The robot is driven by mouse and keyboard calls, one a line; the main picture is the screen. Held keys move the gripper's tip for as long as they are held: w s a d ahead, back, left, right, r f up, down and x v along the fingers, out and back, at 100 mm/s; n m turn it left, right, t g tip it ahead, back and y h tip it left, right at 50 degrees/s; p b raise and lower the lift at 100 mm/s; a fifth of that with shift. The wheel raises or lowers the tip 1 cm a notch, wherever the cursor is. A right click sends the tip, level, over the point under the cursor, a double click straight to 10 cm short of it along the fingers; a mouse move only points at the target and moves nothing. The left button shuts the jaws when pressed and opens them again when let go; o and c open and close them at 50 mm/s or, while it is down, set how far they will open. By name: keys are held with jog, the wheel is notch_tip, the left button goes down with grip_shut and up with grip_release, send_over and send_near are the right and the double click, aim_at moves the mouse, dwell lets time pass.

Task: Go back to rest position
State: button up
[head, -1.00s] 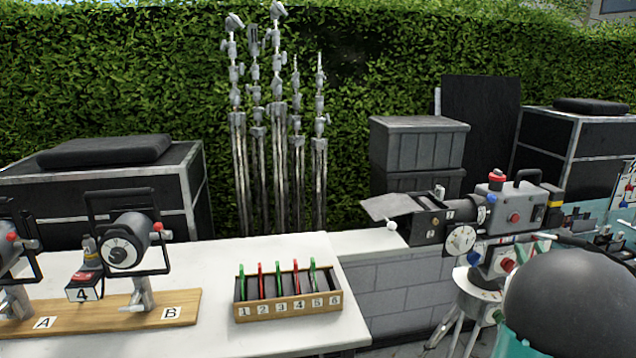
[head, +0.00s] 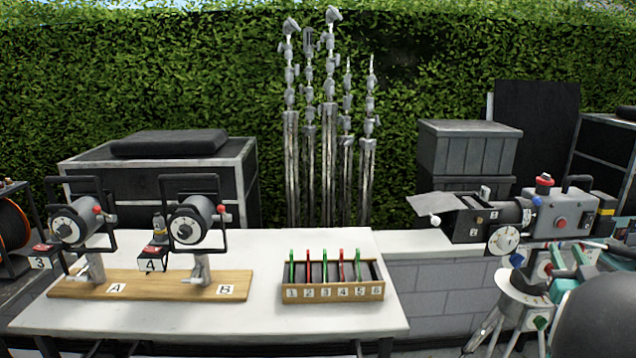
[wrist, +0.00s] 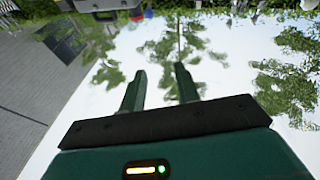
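My gripper (wrist: 160,68) shows in the wrist view with its two green fingers apart and nothing between them. In the head view, a dark rounded part of my arm fills the bottom right corner, and I cannot make out the fingertips clearly there.
A white table (head: 335,245) holds two lamps, A (head: 75,222) and B (head: 192,220), on a wooden board (head: 170,284), and a numbered slot rack (head: 333,293). A camera (head: 560,210) on a tripod stands at the right, near my arm. A hedge (head: 230,80) closes the back.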

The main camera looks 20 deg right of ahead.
jog(key=w+a+f+g+y, duration=0.1)
jog(key=w+a+g+y, duration=0.15)
jog(key=a, duration=0.95)
jog(key=w+a+g+y, duration=0.2)
jog(key=w+a+g, duration=0.2)
jog(key=a, duration=0.9)
jog(key=s+a+f+n+g+y, duration=0.2)
jog(key=s+a, duration=0.5)
jog(key=a, duration=0.5)
jog(key=s+a+f+n+g+y, duration=0.2)
jog(key=s+a+f+g+y, duration=0.2)
jog(key=s+a, duration=0.4)
jog(key=a+f, duration=0.1)
jog(key=a, duration=0.3)
jog(key=shift+s+n+g, duration=0.25)
jog(key=shift+n+g, duration=0.1)
jog(key=shift+n, duration=0.05)
jog(key=shift+d+f, duration=0.1)
